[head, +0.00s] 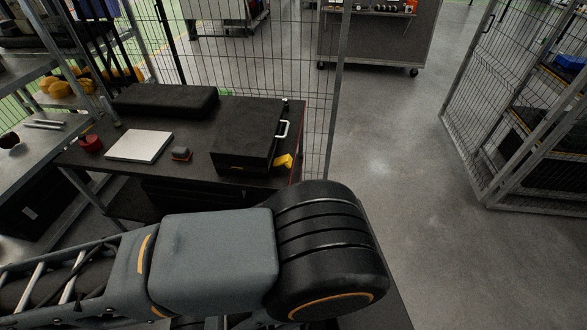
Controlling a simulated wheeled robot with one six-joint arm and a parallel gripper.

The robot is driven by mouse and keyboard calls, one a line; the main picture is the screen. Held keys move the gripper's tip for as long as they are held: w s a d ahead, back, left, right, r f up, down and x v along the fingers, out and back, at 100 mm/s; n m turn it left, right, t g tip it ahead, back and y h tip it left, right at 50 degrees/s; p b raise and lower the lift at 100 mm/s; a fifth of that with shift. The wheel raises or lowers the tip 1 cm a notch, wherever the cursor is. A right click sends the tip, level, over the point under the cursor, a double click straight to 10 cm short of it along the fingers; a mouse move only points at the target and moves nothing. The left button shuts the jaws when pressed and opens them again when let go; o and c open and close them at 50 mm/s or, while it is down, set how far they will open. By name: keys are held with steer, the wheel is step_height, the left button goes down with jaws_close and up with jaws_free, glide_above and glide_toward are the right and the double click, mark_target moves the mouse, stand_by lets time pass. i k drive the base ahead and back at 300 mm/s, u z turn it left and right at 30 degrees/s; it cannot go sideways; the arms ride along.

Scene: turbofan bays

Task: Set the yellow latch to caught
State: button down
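The yellow latch (283,161) shows in the head view at the lower front right corner of a black box (246,135). The box stands on the right part of a dark table (85,158) and has a pale handle (283,129) on its right side. The latch is small here, and I cannot tell whether it is caught. My arm crosses the lower part of the view in front of the table. My gripper is not in view.
The floor (400,130) to the right is clear.

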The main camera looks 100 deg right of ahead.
mark_target(286, 160)
steer(key=k, duration=1.2)
steer(key=z, duration=2)
